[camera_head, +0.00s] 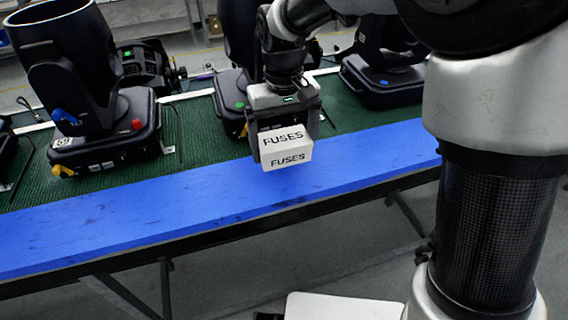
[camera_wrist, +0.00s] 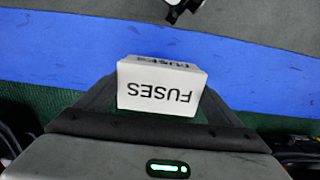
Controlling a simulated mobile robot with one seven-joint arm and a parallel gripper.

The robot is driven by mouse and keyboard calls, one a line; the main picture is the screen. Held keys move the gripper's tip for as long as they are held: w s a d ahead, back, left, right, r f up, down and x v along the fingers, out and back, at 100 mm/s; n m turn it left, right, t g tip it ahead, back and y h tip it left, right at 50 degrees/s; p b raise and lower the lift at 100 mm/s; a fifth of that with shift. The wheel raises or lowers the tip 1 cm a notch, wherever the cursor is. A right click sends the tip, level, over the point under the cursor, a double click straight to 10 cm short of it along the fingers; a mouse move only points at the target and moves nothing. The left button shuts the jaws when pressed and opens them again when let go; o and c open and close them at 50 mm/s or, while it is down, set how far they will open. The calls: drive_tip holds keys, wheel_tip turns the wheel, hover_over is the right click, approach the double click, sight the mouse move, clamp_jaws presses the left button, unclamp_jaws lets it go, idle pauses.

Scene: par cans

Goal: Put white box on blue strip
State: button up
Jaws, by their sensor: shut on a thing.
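The white box (camera_head: 286,148), marked "FUSES" on two faces, is held between the fingers of my gripper (camera_head: 284,138). In the head view it shows in front of the blue strip (camera_head: 130,213), which runs along the near edge of the table. In the wrist view the box (camera_wrist: 160,88) sits between the two dark fingers of my gripper (camera_wrist: 158,105), with the blue strip (camera_wrist: 60,50) behind and beyond it. Whether the box touches the strip or hangs above it, I cannot tell. The inner finger faces are hidden by the box.
Black stage lights (camera_head: 75,75) stand on the green mat (camera_head: 190,125) behind the strip, one left and another (camera_head: 385,65) right of my gripper. The blue strip is bare on both sides of the box. Grey floor lies beyond its near edge.

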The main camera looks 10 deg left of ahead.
sight(284, 138)
drive_tip(key=shift+f, duration=2.55)
drive_tip(key=shift+b, duration=0.3)
drive_tip(key=shift+f, duration=0.2)
drive_tip(key=o, duration=1)
drive_tip(key=shift+r, duration=0.1)
wheel_tip(284, 138, up, 11)
drive_tip(key=shift+r+p, duration=0.1)
drive_tip(key=shift+p, duration=0.6)
drive_tip(key=shift+d+r, duration=0.1)
drive_tip(key=shift+r, duration=0.5)
